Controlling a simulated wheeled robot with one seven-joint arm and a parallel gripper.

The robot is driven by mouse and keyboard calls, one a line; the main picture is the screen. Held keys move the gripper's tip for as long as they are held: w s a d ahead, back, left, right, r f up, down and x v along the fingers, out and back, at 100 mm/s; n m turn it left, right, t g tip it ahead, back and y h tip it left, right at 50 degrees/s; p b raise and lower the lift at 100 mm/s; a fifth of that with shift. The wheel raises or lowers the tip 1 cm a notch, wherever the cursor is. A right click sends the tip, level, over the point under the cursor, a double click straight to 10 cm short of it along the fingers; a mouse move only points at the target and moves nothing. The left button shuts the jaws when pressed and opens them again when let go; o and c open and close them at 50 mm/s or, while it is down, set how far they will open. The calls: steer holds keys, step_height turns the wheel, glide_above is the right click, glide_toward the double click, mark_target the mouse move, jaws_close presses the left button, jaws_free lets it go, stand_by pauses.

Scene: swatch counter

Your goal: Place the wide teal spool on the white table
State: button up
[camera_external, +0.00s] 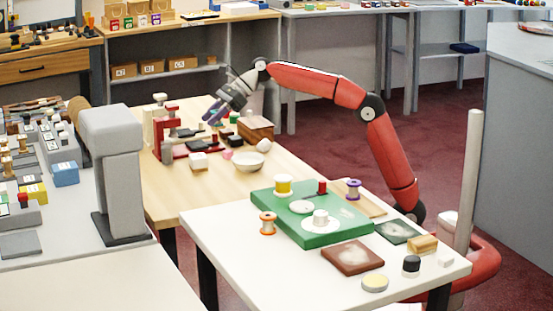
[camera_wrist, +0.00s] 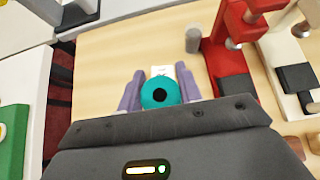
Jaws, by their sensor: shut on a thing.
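The wide teal spool (camera_wrist: 160,92) is seen end-on in the wrist view, with a dark hole in its middle. My gripper (camera_wrist: 159,93) is shut on it, with a purple finger at either side. The white table (camera_external: 228,236) stands in the foreground, away from my gripper. It bears a green board, several spools and small blocks.
The green board (camera_external: 265,212) fills much of the white table. Bare white surface lies at its front left. A grey column (camera_external: 112,165) stands at left.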

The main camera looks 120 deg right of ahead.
mark_target(212, 111)
step_height(212, 111, up, 7)
stand_by(0.3)
steer(key=shift+d, duration=0.1)
